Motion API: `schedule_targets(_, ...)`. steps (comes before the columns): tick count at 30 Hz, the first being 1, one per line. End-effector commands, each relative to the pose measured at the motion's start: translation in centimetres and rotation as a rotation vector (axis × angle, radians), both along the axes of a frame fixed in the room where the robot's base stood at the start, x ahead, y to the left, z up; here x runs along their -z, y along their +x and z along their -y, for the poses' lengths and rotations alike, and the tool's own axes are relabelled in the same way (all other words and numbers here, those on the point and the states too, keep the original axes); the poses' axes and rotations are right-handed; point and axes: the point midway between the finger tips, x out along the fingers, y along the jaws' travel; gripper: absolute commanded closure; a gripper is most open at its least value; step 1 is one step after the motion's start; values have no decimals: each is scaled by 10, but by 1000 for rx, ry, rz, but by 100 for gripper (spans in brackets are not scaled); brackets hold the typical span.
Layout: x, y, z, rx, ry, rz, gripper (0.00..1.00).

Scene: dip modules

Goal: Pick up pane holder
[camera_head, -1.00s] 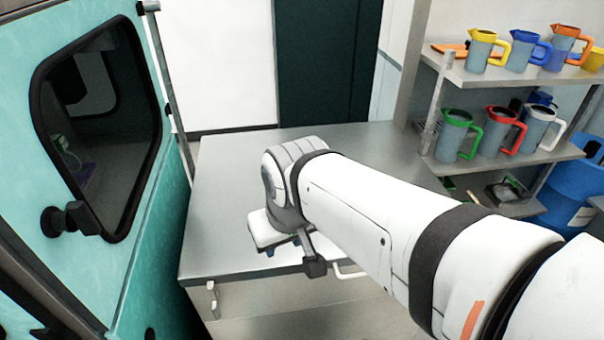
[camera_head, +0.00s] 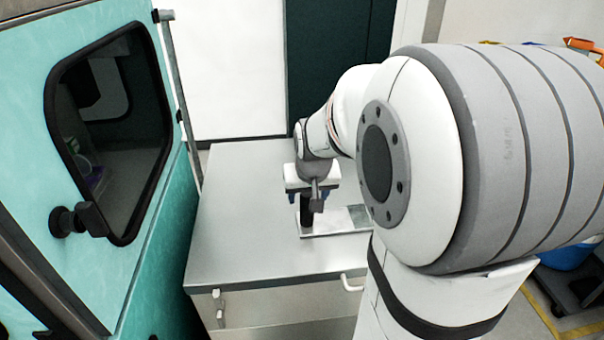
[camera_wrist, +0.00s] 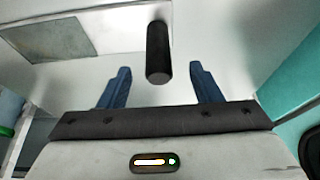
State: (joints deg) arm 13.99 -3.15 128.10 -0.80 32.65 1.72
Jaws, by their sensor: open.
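The pane holder appears to be the flat plate with an upright black cylindrical handle (camera_wrist: 159,52), lying on the metal table. In the head view the dark handle (camera_head: 305,219) shows partly below my gripper, and the pale plate (camera_head: 328,222) with a grey square extends to the right. In the wrist view the grey square (camera_wrist: 75,38) is at upper left. My gripper (camera_wrist: 160,66) is open, with its blue fingers apart. The handle shows between and beyond the fingertips, with gaps on both sides. I cannot tell how far the fingers are above the plate.
The metal table (camera_head: 235,240) is otherwise clear on its left and front. A teal cabinet with a dark window (camera_head: 115,140) stands close on the left. My arm hides most of the shelf at right. A blue drum (camera_head: 565,257) shows partly at lower right.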

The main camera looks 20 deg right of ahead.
Motion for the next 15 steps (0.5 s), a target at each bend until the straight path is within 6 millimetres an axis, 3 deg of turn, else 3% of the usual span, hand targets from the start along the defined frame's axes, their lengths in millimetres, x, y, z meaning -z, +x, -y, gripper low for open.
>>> schedule_targets(15,48,20,9,3,1,-3,42)
